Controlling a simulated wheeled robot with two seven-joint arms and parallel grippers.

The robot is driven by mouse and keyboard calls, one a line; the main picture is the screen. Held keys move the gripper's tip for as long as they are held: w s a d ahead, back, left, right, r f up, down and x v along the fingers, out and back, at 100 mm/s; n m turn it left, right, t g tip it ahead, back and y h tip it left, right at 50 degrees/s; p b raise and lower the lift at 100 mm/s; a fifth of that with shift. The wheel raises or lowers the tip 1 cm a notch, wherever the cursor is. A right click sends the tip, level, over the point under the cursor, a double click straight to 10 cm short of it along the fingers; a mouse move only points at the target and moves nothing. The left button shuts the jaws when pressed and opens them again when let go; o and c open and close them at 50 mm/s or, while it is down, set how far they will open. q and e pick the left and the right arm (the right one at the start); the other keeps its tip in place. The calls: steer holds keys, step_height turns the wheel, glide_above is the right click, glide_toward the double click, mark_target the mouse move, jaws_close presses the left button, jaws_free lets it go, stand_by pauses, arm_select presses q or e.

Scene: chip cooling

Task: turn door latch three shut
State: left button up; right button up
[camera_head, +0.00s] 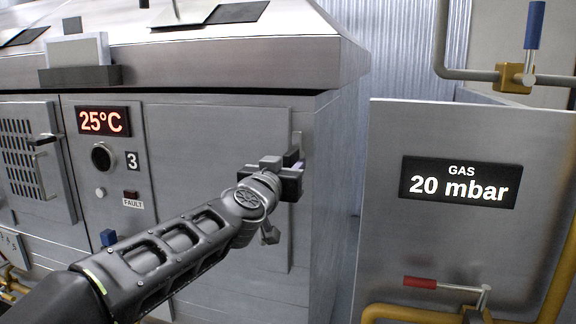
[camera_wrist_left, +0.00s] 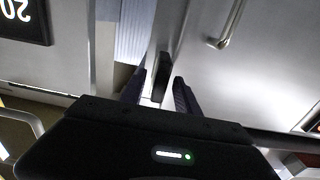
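The door of unit three (camera_head: 215,150) is a flat grey panel beside a control panel marked 3, and it looks closed. Its dark latch (camera_head: 291,157) is at the door's right edge, largely hidden behind my left gripper (camera_head: 286,180). In the left wrist view the dark latch bar (camera_wrist_left: 161,76) stands between the two fingertips of my left gripper (camera_wrist_left: 158,90). The fingers are apart, one on each side of the bar, with gaps visible. I cannot tell the latch's exact angle. My right gripper is in neither view.
A display reading 25°C (camera_head: 104,121) is left of the door. A door handle (camera_wrist_left: 232,24) is near the gripper. A gas panel (camera_head: 460,230) reading 20 mbar stands to the right, with a red-handled valve (camera_head: 420,282) and yellow pipes. A gap separates it from the cabinet.

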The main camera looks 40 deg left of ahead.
arm_select(q)
steer(key=shift+w+a, duration=0.1)
steer(key=shift+w, duration=0.15)
jaws_close()
stand_by(0.5)
